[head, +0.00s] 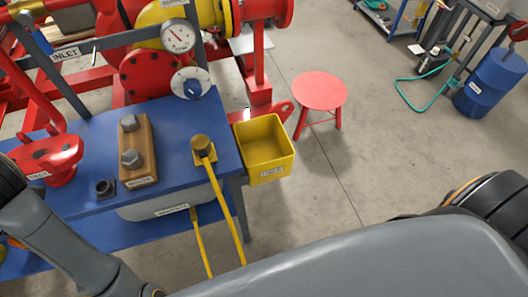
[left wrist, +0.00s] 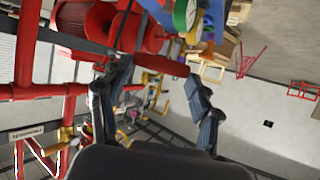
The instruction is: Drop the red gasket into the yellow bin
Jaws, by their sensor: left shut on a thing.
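The yellow bin (head: 265,148) hangs at the right end of the blue bench in the head view. It is open at the top and its visible inside looks empty. In the left wrist view my left gripper (left wrist: 158,74) has its two dark fingers apart, with a thin red piece, apparently the red gasket (left wrist: 162,64), edge-on between the tips. Red pipework behind it makes its outline hard to tell. My left gripper is outside the head view, where only my left arm shows at lower left. My right gripper is not in view.
The blue bench (head: 90,225) carries a wooden block with bolts (head: 137,150), a red vise (head: 45,158) and a yellow-handled tool (head: 203,147). Red pump pipework and gauges (head: 178,37) stand behind.

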